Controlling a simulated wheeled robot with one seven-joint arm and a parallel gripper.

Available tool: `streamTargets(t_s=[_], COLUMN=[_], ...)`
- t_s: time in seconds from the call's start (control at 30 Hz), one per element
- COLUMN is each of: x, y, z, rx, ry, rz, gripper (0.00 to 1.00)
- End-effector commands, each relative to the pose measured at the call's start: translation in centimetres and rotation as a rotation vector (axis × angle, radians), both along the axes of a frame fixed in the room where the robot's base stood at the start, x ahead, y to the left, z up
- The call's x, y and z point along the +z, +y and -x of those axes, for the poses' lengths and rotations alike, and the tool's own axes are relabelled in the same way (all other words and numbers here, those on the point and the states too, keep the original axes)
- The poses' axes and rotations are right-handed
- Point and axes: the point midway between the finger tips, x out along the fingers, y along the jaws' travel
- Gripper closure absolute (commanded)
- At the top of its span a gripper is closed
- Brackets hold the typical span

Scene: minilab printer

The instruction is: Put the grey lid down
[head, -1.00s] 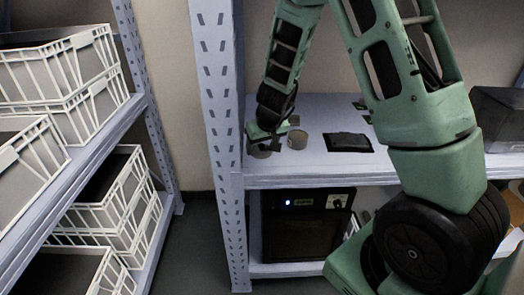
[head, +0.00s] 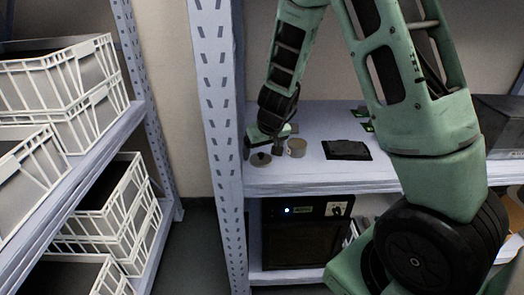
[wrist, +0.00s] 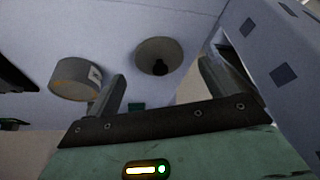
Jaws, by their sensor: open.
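The grey lid (head: 260,160) is round with a dark knob and lies on the shelf near the left post. It also shows in the wrist view (wrist: 146,50), with its knob towards me. My gripper (head: 265,149) is just above the lid, and its fingers are open and apart. In the wrist view my gripper's fingers (wrist: 163,70) stand either side of the knob with nothing held between them. A short grey-beige cylindrical container (head: 297,148) stands right beside the lid; it also shows in the wrist view (wrist: 73,80).
The shelf post (head: 212,120) rises close to the left of my gripper. A flat black pad (head: 347,150) lies right of the container on the shelf (head: 310,175). A black box-shaped device (head: 300,235) stands below. White crates (head: 60,90) fill the left rack.

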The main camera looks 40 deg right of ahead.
Motion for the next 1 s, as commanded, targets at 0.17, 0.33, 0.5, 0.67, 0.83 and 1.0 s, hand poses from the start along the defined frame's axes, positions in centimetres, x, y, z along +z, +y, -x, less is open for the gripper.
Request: streamTargets(t_s=[0.17, 0.33, 0.5, 0.67, 0.83, 1.0], x=[4.5, 7.3, 8.7, 9.0, 9.0, 9.0], y=[0.4, 0.7, 0.8, 0.8, 0.8, 0.8], z=[1.5, 2.7, 3.4, 3.6, 3.6, 3.6], rx=[0.004, 0.003, 0.001, -0.001, -0.001, -0.001], ry=[-0.002, -0.001, 0.0, 0.001, 0.001, 0.001], rz=[0.0, -0.001, -0.001, -0.001, -0.001, -0.001], gripper=[0.14, 0.14, 0.14, 0.14, 0.14, 0.14])
